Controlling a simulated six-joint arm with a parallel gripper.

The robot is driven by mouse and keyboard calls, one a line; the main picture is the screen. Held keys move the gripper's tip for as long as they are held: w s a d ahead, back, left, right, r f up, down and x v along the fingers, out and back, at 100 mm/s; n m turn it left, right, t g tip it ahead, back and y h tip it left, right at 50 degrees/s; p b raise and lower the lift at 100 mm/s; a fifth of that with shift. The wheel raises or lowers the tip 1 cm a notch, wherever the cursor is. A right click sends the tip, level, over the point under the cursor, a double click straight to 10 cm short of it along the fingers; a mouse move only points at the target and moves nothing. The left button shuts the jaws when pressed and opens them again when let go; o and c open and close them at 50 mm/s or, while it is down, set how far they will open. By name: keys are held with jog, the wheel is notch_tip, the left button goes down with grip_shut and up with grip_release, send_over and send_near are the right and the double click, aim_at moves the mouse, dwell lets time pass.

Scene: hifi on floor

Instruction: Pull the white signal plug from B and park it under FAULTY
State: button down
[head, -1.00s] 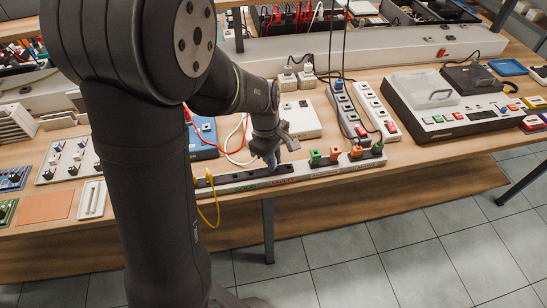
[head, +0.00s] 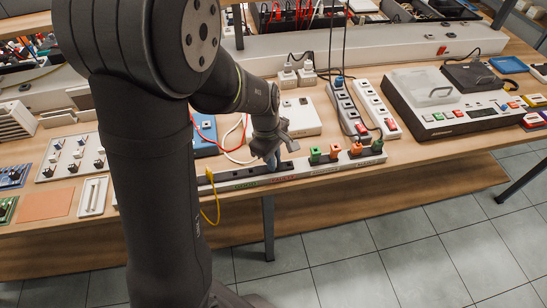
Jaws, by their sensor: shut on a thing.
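My gripper (head: 273,160) is shut on a small plug at the long front strip (head: 330,168), near the strip's red label (head: 284,178). The plug is mostly hidden by the fingers; what shows looks bluish-grey, and its true colour is hard to tell. It is low over the strip; I cannot tell whether it is seated. A green label (head: 246,184) is left of the red one; the lettering is too small to read surely. Two white plugs (head: 288,74) (head: 307,72) stand behind the white box (head: 302,118). Letter B is not readable.
Green and orange plugs (head: 335,151) stand in the strip's right part. A yellow cable (head: 212,208) hangs over the table edge at left. White power strips (head: 375,108) and a large device (head: 448,105) stand behind right. My arm hides the table's left middle.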

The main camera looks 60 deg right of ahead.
dwell(0.3)
jog(key=c, duration=1.3)
grip_release()
jog(key=shift+r, duration=0.1)
notch_tip(320, 180, up, 22)
jog(key=w, duration=0.2)
jog(key=shift+w, duration=0.3)
notch_tip(320, 180, down, 8)
jog(key=shift+s, duration=0.2)
